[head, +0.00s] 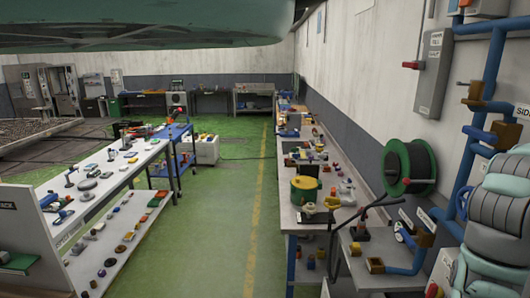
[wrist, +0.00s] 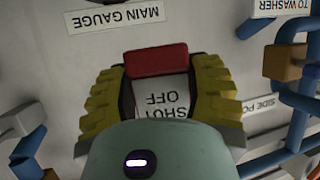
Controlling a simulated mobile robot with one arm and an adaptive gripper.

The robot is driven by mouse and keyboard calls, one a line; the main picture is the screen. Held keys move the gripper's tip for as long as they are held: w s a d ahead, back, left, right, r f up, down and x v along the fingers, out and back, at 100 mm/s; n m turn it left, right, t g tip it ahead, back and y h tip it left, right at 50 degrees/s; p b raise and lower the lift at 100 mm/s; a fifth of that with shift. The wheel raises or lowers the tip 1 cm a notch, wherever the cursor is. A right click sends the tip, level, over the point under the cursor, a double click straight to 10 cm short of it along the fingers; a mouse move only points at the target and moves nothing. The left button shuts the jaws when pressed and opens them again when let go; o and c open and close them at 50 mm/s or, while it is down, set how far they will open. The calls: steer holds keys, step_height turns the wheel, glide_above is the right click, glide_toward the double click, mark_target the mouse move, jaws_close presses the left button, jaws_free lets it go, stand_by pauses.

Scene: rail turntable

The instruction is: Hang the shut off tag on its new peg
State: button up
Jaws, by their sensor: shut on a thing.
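In the wrist view, my gripper (wrist: 158,64) is shut on the shut off tag (wrist: 165,98). The tag is white with black letters that read upside down here, and has a red block (wrist: 155,60) along its far edge. The yellow and black fingers press it from both sides. It faces a pale wall panel; I cannot tell whether it touches the panel. I cannot make out a peg in either view; part of the panel is hidden behind the gripper and tag. The gripper is not in the head view.
The panel carries a main gauge label (wrist: 115,17), a side label (wrist: 262,115) and a washer label (wrist: 285,8). Blue pipes (wrist: 300,105) run at right. In the head view, a green reel (head: 410,165) and a grey box (head: 433,75) hang on the wall above a cluttered bench.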

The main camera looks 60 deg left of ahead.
steer(key=w+d, duration=0.2)
steer(key=w, duration=0.1)
steer(key=w+d+f, duration=0.1)
steer(key=w+d, duration=0.1)
steer(key=shift+w+p, duration=0.15)
steer(key=shift+p, duration=0.2)
steer(key=shift+w+d+f+b, duration=0.15)
steer(key=shift+w+d+b, duration=0.1)
steer(key=shift+b, duration=0.6)
stand_by(0.6)
steer(key=o, duration=1)
steer(key=shift+a, duration=0.1)
